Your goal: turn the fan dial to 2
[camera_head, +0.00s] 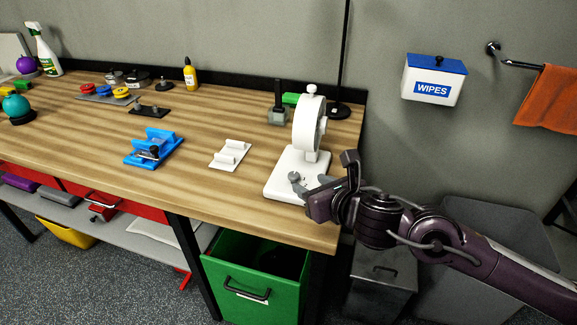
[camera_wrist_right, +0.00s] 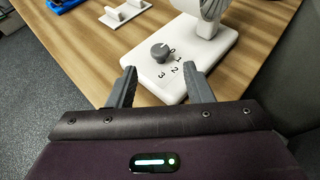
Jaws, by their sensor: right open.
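The white fan (camera_head: 308,125) stands upright on a flat white base (camera_head: 285,185) near the right end of the workbench. In the right wrist view, the grey fan dial (camera_wrist_right: 159,52) sits on the base (camera_wrist_right: 192,56), with 0, 1, 2 and 3 printed around its right and near side. A light mark on the dial appears to face toward the 0. My right gripper (camera_head: 312,181) is open and empty at the base's near right side. In the right wrist view, its fingertips (camera_wrist_right: 160,69) are spread on either side of the dial's line, short of it. My left gripper is out of view.
A white rack (camera_head: 230,154) and a blue fixture (camera_head: 154,146) lie left of the fan. A grey-green block with a dark handle (camera_head: 278,115) stands behind it. A green bin (camera_head: 250,280) sits under the bench edge. Bare wood lies between the rack and the front edge.

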